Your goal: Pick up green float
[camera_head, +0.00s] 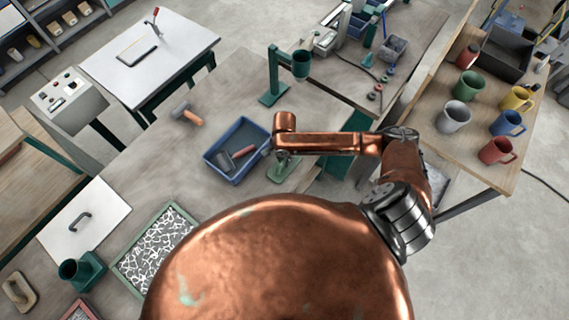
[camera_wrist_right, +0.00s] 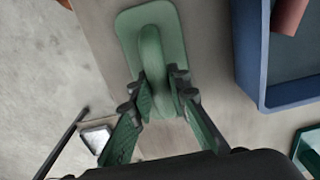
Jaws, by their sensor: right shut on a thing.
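The green float (camera_head: 281,174) is at the bench edge just right of the blue tray, partly hidden under my right arm. In the right wrist view the float (camera_wrist_right: 133,23) shows its flat plate and rounded handle. My right gripper (camera_wrist_right: 162,92) is shut on the handle, with one finger on each side. In the head view this gripper (camera_head: 284,156) is small and mostly covered by my copper arm. I cannot tell whether the plate touches the bench. My left gripper is not in view.
A blue tray (camera_head: 207,157) holding a roller-like tool stands close left of the float. A green stand (camera_head: 272,92) with a cup rises farther back. Several mugs, one red (camera_head: 497,151), stand on the right table.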

